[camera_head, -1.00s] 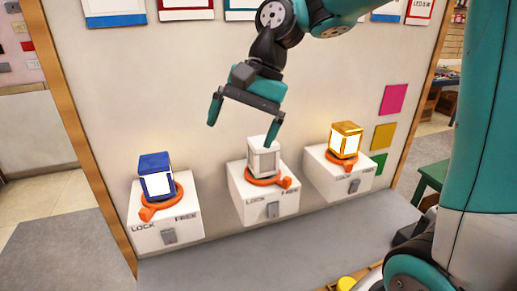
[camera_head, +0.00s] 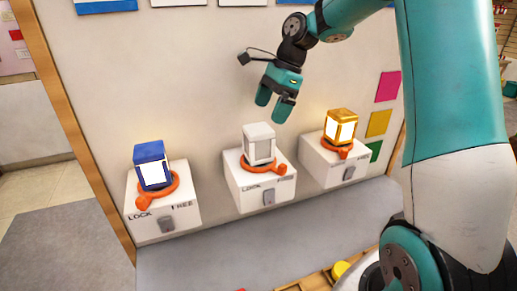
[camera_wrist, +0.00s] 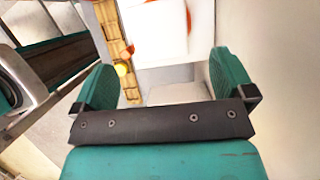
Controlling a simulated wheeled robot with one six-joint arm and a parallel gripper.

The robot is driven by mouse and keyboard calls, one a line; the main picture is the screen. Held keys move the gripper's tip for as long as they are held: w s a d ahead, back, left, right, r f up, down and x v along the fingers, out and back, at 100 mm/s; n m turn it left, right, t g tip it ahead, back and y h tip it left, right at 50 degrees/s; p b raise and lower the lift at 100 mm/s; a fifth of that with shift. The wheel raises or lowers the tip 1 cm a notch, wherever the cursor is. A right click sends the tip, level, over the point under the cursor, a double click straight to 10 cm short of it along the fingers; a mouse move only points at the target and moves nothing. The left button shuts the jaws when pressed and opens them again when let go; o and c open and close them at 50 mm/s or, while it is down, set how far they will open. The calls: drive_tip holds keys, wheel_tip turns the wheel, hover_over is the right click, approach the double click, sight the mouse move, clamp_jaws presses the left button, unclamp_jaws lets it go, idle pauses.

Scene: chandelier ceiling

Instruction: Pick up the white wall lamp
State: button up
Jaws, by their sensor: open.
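The white wall lamp (camera_head: 259,145) is a small, pale, unlit box-shaped lantern. It stands upright on the middle white box (camera_head: 248,197), in an orange ring (camera_head: 262,166) whose handle points right, toward FREE. My gripper (camera_head: 272,106) is open and empty, above and slightly right of the lamp and apart from it, fingers pointing down. In the wrist view its two fingers (camera_wrist: 163,78) are spread with nothing between them. A white box surface shows beyond them at the top, overexposed; I cannot make out the lamp there.
A lit blue lamp (camera_head: 152,165) stands on the left box, its orange handle pointing left. A lit gold lamp (camera_head: 341,125) stands on the right box. The wall panel (camera_head: 180,70) is close behind. A yellow round thing (camera_head: 341,269) lies low in front.

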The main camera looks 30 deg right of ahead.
sight(260, 128)
drive_tip(key=p+x, duration=0.1)
drive_tip(key=x, duration=0.6)
drive_tip(key=shift+w+a+f, duration=0.1)
drive_tip(key=shift+a+f, duration=0.05)
drive_tip(key=shift+a, duration=0.1)
drive_tip(key=c, duration=1.1)
